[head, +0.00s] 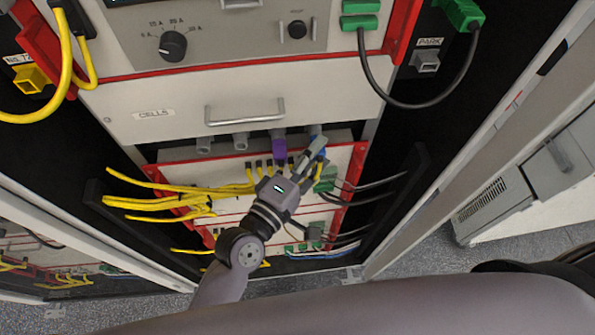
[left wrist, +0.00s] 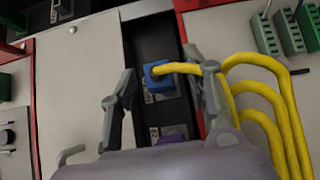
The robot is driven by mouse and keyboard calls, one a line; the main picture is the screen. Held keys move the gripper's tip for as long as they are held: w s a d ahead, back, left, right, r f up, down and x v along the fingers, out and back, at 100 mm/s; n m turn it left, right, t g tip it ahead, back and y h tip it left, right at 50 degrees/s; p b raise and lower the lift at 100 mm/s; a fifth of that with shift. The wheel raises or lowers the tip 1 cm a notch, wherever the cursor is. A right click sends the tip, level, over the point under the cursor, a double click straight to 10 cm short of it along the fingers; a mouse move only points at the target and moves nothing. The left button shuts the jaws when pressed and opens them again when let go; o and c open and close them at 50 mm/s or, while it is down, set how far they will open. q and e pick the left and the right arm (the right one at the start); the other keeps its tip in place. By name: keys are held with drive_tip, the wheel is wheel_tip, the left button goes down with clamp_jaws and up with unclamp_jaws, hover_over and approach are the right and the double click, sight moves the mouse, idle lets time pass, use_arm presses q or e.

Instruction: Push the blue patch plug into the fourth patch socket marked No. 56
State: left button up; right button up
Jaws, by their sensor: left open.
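The blue patch plug (left wrist: 157,79) shows in the left wrist view in a dark recessed strip, with a yellow cable leaving it to the right. In the head view it is partly hidden by my gripper at the right end of the row of sockets under the drawer. My left gripper (left wrist: 160,72) is open, with one finger on each side of the plug and a visible gap on the left. How deep the plug sits in its socket cannot be told. Labels on the strip are too small to read. My right gripper is not in view.
A purple plug (head: 279,147) sits just left of the gripper, with grey sockets (head: 240,141) further left. The drawer with its handle (head: 245,112) is above. Yellow cables (head: 160,198) and green connectors (head: 326,179) crowd the panel below.

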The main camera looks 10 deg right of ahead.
use_arm(q)
drive_tip(key=v, duration=1)
drive_tip(key=shift+s+a, duration=0.25)
drive_tip(key=shift+s, duration=0.05)
drive_tip(key=a+f+m+g+y+b, duration=0.1)
drive_tip(key=a+f+m+g+y, duration=0.3)
drive_tip(key=f, duration=0.9)
drive_tip(key=a+f+t+y+b, duration=0.15)
drive_tip(key=a+f, duration=0.35)
drive_tip(key=f, duration=0.9)
drive_tip(key=a+f+m+g+y+b, duration=0.1)
drive_tip(key=a+f+m+g+y, duration=0.3)
drive_tip(key=f, duration=0.9)
drive_tip(key=s+a+f+g+y+b, duration=0.1)
drive_tip(key=s+a+f, duration=0.35)
drive_tip(key=f, duration=0.25)
drive_tip(key=s+a+f+g+y, duration=0.1)
drive_tip(key=s+a+f, duration=0.3)
drive_tip(key=s+f, duration=0.25)
drive_tip(key=s+a+f+m+g, duration=0.1)
drive_tip(key=s+a+f, duration=0.1)
drive_tip(key=s+f, duration=0.2)
drive_tip(key=s+a+f+m+g+y+b, duration=0.1)
drive_tip(key=s+f, duration=0.3)
drive_tip(key=s, duration=0.6)
drive_tip(key=shift+a+m+g, duration=0.5)
drive_tip(key=shift+m+g, duration=0.15)
drive_tip(key=shift+m, duration=0.15)
